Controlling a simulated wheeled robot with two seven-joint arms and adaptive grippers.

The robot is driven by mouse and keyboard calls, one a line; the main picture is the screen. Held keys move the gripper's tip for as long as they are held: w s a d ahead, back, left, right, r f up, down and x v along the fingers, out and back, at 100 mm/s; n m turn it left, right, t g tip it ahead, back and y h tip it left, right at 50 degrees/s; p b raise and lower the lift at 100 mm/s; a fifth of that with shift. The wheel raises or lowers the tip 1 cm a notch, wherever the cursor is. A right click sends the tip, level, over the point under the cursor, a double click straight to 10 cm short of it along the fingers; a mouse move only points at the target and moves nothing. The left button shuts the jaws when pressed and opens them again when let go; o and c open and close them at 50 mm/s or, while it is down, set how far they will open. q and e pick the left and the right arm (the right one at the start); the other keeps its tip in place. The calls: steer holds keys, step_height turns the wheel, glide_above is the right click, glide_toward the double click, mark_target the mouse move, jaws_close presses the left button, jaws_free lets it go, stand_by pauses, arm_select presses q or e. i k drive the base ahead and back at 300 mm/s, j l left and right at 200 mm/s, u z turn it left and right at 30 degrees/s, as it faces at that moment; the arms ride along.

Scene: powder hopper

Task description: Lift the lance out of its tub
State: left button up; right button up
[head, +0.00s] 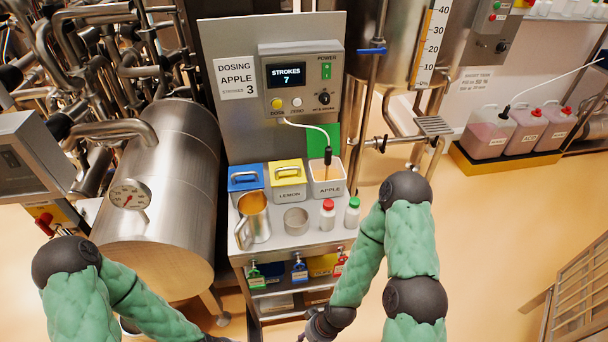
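The lance (328,157) has a black top and a thin amber-coloured lower part. It stands nearly upright in the open white tub (330,188) labelled APPLE, and its lower end is hidden inside. A white hose (310,126) runs from its top up to the dosing unit (301,78), whose display reads STROKES 7. My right gripper (312,334) is partly in view at the bottom edge, below and in front of the bench, well apart from the lance. Its fingers are too cut off to judge. My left arm leaves the picture at the bottom, so its gripper is out of view.
A blue-lidded tub (246,177) and a yellow-lidded LEMON tub (287,173) stand left of the APPLE tub. In front are a metal jug (255,217), a steel cup (296,221), a red-capped bottle (327,215) and a green-capped bottle (352,213). A steel tank (170,190) stands left.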

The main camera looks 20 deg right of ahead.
mark_target(328, 152)
steer(key=l+u, duration=0.2)
steer(key=u, duration=0.25)
steer(key=l+u, duration=0.2)
steer(key=u, duration=0.25)
steer(key=l+u, duration=0.2)
steer(key=u, duration=0.25)
steer(key=l+u, duration=0.15)
steer(key=u, duration=0.25)
steer(key=k+l+u, duration=0.2)
steer(key=u, duration=0.2)
steer(key=k+l+u, duration=0.2)
steer(key=u, duration=0.25)
steer(key=k+l+u, duration=0.1)
steer(key=k+u, duration=0.15)
steer(key=u, duration=0.15)
steer(key=k+u, duration=0.25)
steer(key=u, duration=0.2)
steer(key=k+l, duration=0.25)
steer(key=k, duration=0.15)
steer(key=k+l+z, duration=0.1)
steer(key=k+l, duration=0.15)
steer(key=k, duration=0.2)
